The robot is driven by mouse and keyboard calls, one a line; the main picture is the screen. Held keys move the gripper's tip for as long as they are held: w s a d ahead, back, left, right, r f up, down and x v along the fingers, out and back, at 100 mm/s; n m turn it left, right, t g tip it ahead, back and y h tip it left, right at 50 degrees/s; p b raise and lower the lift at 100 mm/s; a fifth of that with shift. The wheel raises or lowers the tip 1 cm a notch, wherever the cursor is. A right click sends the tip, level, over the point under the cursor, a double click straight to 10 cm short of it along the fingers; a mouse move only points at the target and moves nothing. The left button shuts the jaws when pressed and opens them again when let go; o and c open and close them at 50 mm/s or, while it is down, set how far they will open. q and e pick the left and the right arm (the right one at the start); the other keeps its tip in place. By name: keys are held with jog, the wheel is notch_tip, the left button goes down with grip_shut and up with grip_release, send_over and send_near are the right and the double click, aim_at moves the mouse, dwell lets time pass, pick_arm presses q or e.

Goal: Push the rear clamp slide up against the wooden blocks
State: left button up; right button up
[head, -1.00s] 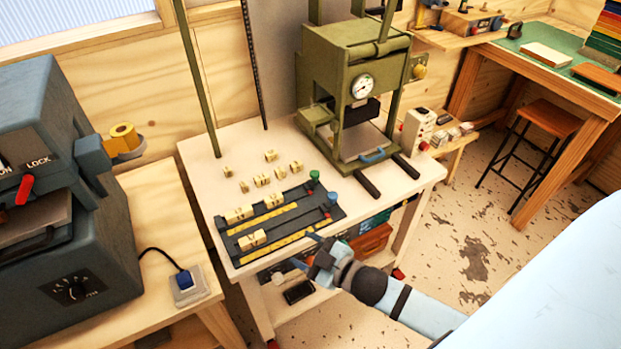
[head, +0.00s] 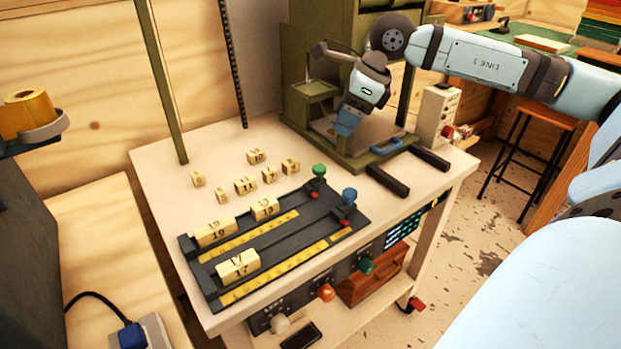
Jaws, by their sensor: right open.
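The black clamp tray (head: 185,243) lies on the table with two yellow-scaled tracks. The rear clamp slide, with a green knob (head: 319,170) and a red part under it, stands at the right end of the rear track. The front slide has a blue knob (head: 349,195). Wooden blocks 19 (head: 216,233) and 13 (head: 265,209) sit along the rear track, and block 17 (head: 238,267) on the front one. A gap separates block 13 from the rear slide. My right gripper (head: 346,123) is open, pointing down, right of and above the green knob, touching nothing visible.
Several loose number blocks (head: 245,185) lie behind the tray. The green press (head: 300,110) stands at the back right, with dark feet (head: 387,181) reaching forward near the slides. A green upright post (head: 162,85) rises at the table's back left.

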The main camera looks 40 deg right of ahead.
aim_at(321, 167)
jog(key=shift+h, duration=0.3)
jog(key=x, duration=0.4)
jog(key=b+x, duration=0.1)
jog(key=x, duration=0.3)
jog(key=d+b+x, duration=0.1)
jog(key=x, duration=0.3)
jog(key=shift+f, duration=0.15)
pick_arm(q)
jog(key=shift+w+d+r+t+h+b, duration=0.1)
jog(key=shift+w+d+r+t+h, duration=0.2)
jog(key=shift+r, duration=0.5)
jog(key=shift+w+d+r+t+h+b, duration=0.1)
jog(key=shift+d+r+t+h, duration=0.2)
jog(key=shift+d+r+t, duration=0.35)
jog(key=shift+w+d+r+t+h+b, duration=0.1)
jog(key=shift+w+d+r+t+h, duration=0.15)
jog(key=shift+r, duration=0.7)
pick_arm(e)
jog(key=shift+w+a+f, duration=0.1)
jog(key=shift+w+f, duration=0.15)
jog(key=shift+f, duration=0.25)
pick_arm(q)
jog(key=shift+s+a, duration=0.1)
